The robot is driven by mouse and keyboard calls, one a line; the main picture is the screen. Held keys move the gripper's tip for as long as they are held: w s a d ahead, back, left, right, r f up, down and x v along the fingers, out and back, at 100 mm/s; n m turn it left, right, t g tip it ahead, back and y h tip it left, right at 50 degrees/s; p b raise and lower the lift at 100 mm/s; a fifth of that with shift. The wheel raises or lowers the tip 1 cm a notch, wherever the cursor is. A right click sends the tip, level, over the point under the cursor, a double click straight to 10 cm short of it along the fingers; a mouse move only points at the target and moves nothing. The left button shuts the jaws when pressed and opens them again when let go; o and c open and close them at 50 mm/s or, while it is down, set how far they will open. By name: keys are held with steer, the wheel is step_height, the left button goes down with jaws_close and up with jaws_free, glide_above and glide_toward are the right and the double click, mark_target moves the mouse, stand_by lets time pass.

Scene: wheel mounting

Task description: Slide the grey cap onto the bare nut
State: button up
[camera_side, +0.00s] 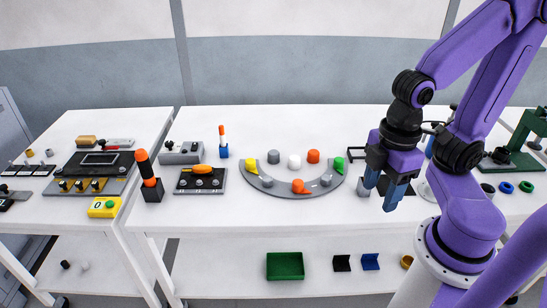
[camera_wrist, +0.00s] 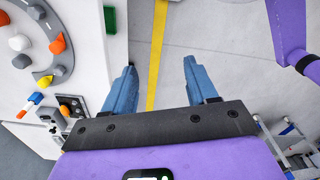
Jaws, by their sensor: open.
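A grey cap (camera_side: 273,157) stands on the white table inside a curved grey plate (camera_side: 290,193), beside a white cap (camera_side: 294,161) and an orange cap (camera_side: 313,156). It also shows in the wrist view (camera_wrist: 20,61). The plate carries yellow, orange and green pointed pieces. Between them are two small grey pieces, one left (camera_side: 267,182) and one right (camera_side: 326,180); I cannot tell which is the bare nut. My gripper (camera_side: 382,188) is open and empty, right of the plate near the front edge. In the wrist view its blue fingers (camera_wrist: 160,70) stand apart over the floor.
Left of the plate are a black panel with an orange handle (camera_side: 202,179) and a blue-based post (camera_side: 223,142). A small grey block (camera_side: 363,187) is close beside my fingers. A green bin (camera_side: 285,266) is on the shelf below.

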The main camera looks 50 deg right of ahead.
steer(key=o, duration=0.3)
